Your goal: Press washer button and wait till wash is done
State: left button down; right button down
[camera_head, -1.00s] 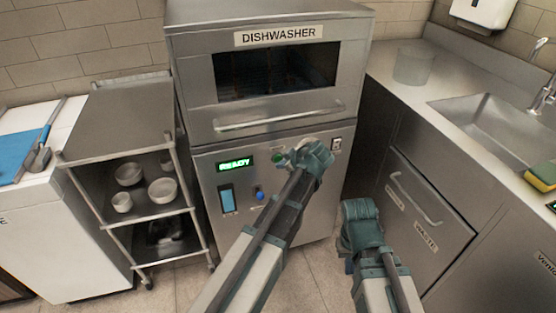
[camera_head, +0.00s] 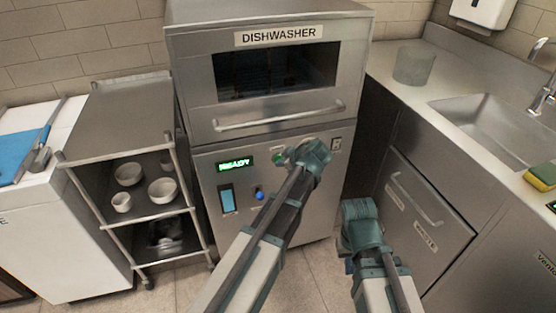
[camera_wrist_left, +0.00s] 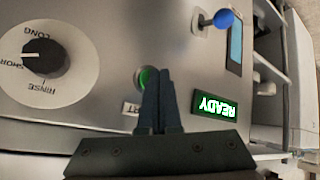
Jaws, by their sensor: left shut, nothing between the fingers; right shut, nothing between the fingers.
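The dishwasher (camera_head: 210,112) stands in the middle of the head view with its front door shut. Its green display (camera_head: 235,163) reads READY; it shows upside down in the left wrist view (camera_wrist_left: 215,106). The round green washer button (camera_wrist_left: 148,78) is partly hidden behind the fingers of my left gripper (camera_wrist_left: 158,75). Those fingers are shut and empty, with their tips at the button; I cannot tell whether they touch it. In the head view, my left gripper (camera_head: 289,156) is at the control panel. My right gripper (camera_head: 359,207) is shut and empty, low in front of the dishwasher's right side.
A black dial (camera_wrist_left: 45,58) and a blue-knobbed lever (camera_wrist_left: 223,18) flank the button. A steel cart (camera_head: 118,115) with several white bowls stands left. To the right are a counter with a sink (camera_head: 480,125), a grey container (camera_head: 413,66) and a waste drawer (camera_head: 425,215).

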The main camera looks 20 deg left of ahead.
pick_arm(q)
jog(key=shift+w+a, duration=0.25)
jog(key=shift+w, duration=0.15)
dwell(0.8)
jog(key=shift+s, duration=0.1)
jog(key=shift+s+d, duration=0.5)
jog(key=shift+s, duration=0.15)
jog(key=shift+s, duration=0.1)
jog(key=s+d, duration=0.1)
jog(key=s, duration=0.1)
jog(key=s+d, duration=0.1)
jog(key=s, duration=0.1)
jog(key=shift+d, duration=0.4)
dwell(0.7)
